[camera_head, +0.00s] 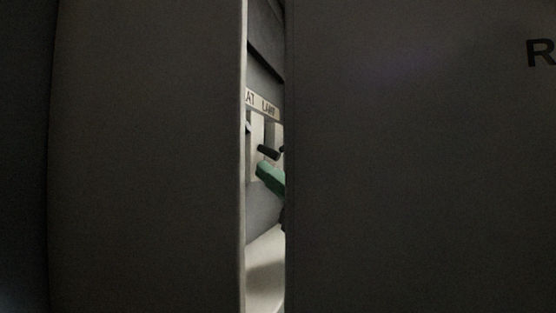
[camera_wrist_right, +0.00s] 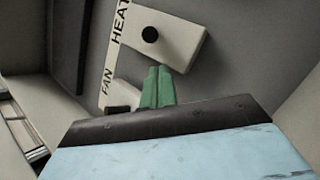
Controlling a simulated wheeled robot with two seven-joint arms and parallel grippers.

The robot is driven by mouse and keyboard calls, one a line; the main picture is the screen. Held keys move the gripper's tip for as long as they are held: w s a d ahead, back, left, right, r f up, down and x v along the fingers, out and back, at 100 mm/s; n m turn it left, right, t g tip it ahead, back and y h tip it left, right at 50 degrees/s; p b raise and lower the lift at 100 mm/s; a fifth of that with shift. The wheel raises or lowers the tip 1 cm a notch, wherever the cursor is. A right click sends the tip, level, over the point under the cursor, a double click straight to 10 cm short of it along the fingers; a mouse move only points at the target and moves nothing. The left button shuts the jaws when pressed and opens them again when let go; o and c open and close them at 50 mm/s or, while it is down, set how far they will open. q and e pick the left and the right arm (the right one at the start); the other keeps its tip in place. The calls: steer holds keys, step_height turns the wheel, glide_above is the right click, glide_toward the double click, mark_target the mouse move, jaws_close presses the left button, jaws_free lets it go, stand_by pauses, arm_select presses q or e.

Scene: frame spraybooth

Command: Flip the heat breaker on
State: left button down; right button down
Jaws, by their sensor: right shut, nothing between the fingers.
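In the right wrist view, a cream breaker block (camera_wrist_right: 183,46) with a round black knob (camera_wrist_right: 150,34) sits beside the word HEAT on a label strip (camera_wrist_right: 113,48). The strip also reads FAN lower down. My right gripper (camera_wrist_right: 157,80) has green fingers, shut and empty, with their tips just below the cream block; I cannot tell whether they touch it. In the head view the green fingertips of my right gripper (camera_head: 269,177) show through a narrow gap, just below a black breaker toggle (camera_head: 268,152). My left gripper is not in view.
In the wrist view, a dark toggle (camera_wrist_right: 117,110) lies near FAN, and pale walls stand at both sides.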

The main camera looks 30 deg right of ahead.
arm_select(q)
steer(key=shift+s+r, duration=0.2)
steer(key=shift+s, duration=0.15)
arm_select(e)
steer(key=shift+w+d+r, duration=0.15)
steer(key=shift+d+r, duration=0.1)
steer(key=shift+d, duration=0.2)
steer(key=shift+w+d+r, duration=0.1)
steer(key=shift+d+r, duration=0.15)
steer(key=shift+d, duration=0.2)
